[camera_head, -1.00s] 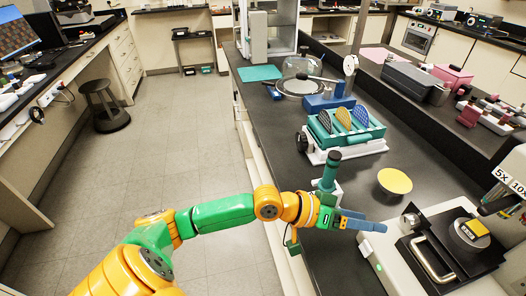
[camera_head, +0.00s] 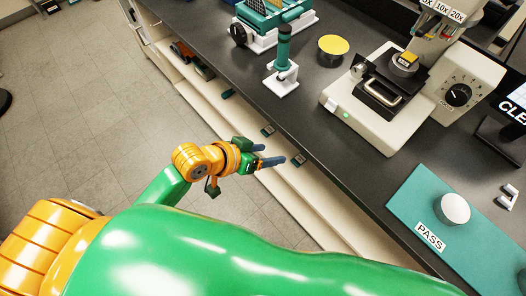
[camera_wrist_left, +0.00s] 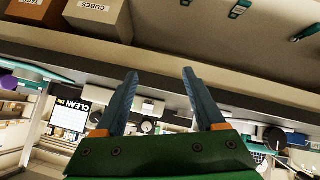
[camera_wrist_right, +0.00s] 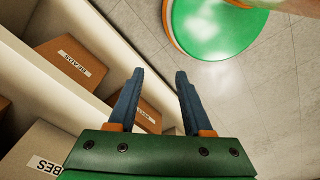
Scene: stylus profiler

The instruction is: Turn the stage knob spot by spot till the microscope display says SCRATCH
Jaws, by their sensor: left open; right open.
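The microscope (camera_head: 390,120) stands on the black bench at upper right. A round silver knob (camera_head: 358,70) sits at the left side of its stage, and a dark dial (camera_head: 458,95) with marks is on its right part. The display (camera_head: 515,100) is cut off at the right edge; in the left wrist view the display (camera_wrist_left: 70,115) reads CLEAN. My left gripper (camera_head: 283,161) is open and empty, in front of the bench, away from the knob. My right gripper (camera_wrist_right: 155,78) is open and empty over open shelves and floor, outside the head view.
A teal mat (camera_head: 410,205) marked PASS holds a white round piece (camera_head: 455,208). A green-topped post (camera_head: 284,65) and a yellow disc (camera_head: 333,44) stand left of the microscope. Boxes (camera_wrist_left: 97,15) sit on shelves under the bench.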

